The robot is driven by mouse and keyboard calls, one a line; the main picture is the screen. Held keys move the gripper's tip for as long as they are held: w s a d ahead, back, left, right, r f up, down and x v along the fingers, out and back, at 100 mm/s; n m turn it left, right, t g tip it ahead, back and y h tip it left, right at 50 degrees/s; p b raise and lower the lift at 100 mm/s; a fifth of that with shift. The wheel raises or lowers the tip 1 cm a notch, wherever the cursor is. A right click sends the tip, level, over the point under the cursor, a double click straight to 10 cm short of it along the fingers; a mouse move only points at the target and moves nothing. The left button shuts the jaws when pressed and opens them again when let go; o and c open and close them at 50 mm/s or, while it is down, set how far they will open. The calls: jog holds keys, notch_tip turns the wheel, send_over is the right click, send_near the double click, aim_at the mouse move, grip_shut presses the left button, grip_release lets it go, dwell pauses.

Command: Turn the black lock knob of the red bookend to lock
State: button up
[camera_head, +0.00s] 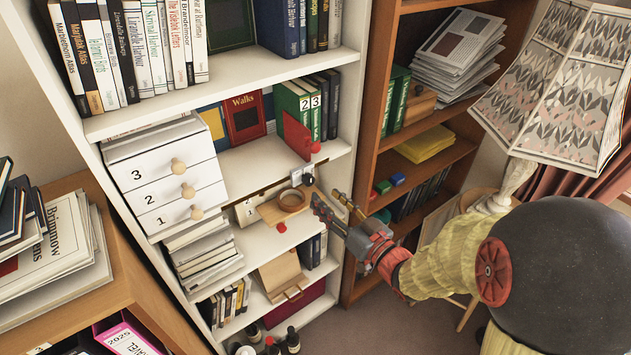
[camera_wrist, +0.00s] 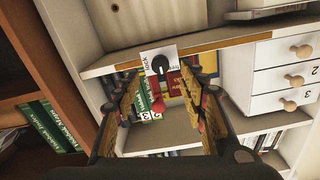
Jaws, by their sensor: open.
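The red bookend (camera_head: 297,137) stands on the white bookcase shelf beside green binders, with a round red knob at its lower right. A black knob (camera_wrist: 160,64) sits on a white plate marked "lock" on one side; the plate also shows in the head view (camera_head: 297,179) at the shelf's front edge. The other marking is too small to read surely. In the wrist view the red bookend (camera_wrist: 173,84) is behind and below the plate. My gripper (camera_head: 327,204) is open and empty in front of the shelf, its fingers (camera_wrist: 163,88) apart on either side of the knob's line, not visibly touching it.
White numbered drawers (camera_head: 167,187) stand further left. A brown bookcase (camera_head: 440,137) and a lamp (camera_head: 560,75) are to the right. Bottles stand on the floor below.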

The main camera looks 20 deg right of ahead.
aim_at(311, 183)
jog(key=shift+b+x, duration=0.95)
jog(key=shift+x, duration=3)
jog(key=shift+c, duration=1.4)
jog(key=c, duration=0.7)
grip_shut()
